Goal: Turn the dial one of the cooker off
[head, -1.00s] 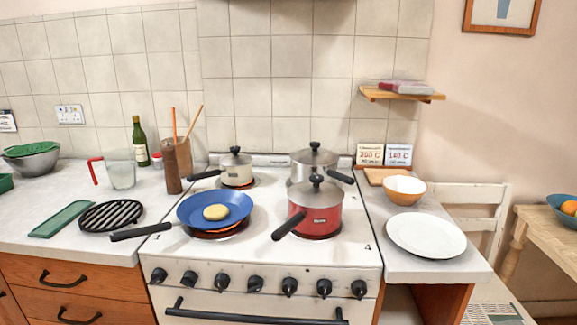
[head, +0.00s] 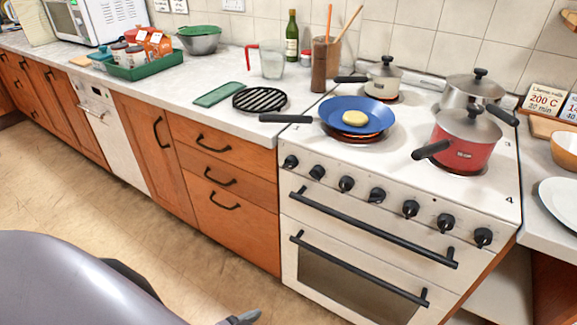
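The white cooker (head: 300,215) stands at the right with a row of several black dials along its front panel. The leftmost dial (head: 290,162) is at the panel's left end. The far right dial (head: 483,237) is at the other end. I cannot read which dial is number one or how each is set. The front left plate (head: 352,136) glows orange under a blue frying pan (head: 372,112) holding a yellow round item (head: 355,118). A dark tip, likely of my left gripper (head: 242,318), shows at the bottom edge, apart from the cooker. My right gripper is not in view.
A red pot (head: 463,142), cream pot (head: 382,84) and steel pot (head: 468,92) stand on the hob. The frying pan's handle (head: 286,118) reaches over the left worktop. Black oven handles (head: 370,226) protrude below the dials. The floor (head: 150,225) before the cabinets is clear.

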